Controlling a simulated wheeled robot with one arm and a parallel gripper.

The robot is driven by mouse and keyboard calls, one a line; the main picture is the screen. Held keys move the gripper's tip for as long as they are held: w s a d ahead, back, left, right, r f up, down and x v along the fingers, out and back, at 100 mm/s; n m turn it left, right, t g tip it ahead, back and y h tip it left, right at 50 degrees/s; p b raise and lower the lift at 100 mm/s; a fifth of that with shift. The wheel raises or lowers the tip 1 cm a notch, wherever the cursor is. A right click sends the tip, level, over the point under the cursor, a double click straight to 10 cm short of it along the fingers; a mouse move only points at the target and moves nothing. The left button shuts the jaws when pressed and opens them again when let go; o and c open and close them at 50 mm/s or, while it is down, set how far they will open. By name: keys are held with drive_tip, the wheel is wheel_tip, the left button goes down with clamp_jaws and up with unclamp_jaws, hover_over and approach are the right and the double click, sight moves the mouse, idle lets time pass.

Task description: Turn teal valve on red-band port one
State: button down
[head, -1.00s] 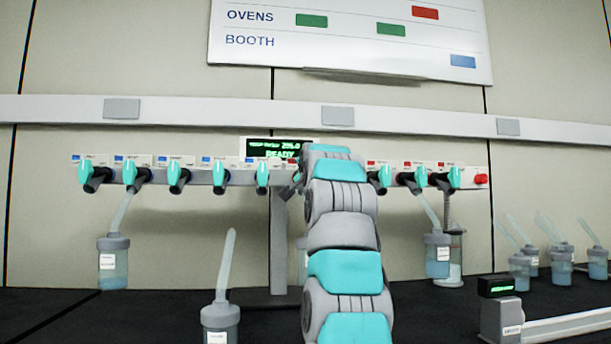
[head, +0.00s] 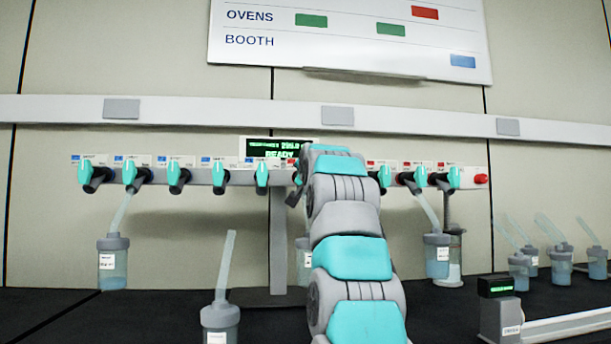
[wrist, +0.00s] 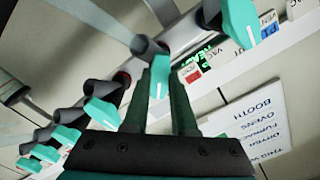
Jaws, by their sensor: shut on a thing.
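A grey manifold with a row of teal valves runs along the wall. In the wrist view a teal valve (wrist: 159,77) beside a red-band label (wrist: 193,76) sits between the two dark fingers of my gripper (wrist: 160,86), which is shut on it. This valve shows in the head view (head: 299,173) as the first one right of the blue-band ports, partly covered by my arm. My gripper is hidden behind my arm in the head view. The neighbouring blue-band valve (wrist: 239,22) is at the upper right of the wrist view.
Other red-band valves (head: 420,176) are to the right. Flasks hang from some ports, such as one at the left (head: 113,263) and one at the right (head: 437,255). A loose flask (head: 220,322) stands on the dark bench at the front. A ready display (head: 268,147) is above the manifold.

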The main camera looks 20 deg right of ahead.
drive_tip(key=n, duration=0.4)
drive_tip(key=shift+d+p, duration=0.1)
drive_tip(key=shift+p, duration=0.25)
drive_tip(key=shift+n+p, duration=0.35)
drive_tip(key=shift+n, duration=1.65)
drive_tip(key=c, duration=0.7)
unclamp_jaws()
drive_tip(key=shift+b+v, duration=0.85)
drive_tip(key=shift+v, duration=3.05)
drive_tip(key=shift+s, duration=0.1)
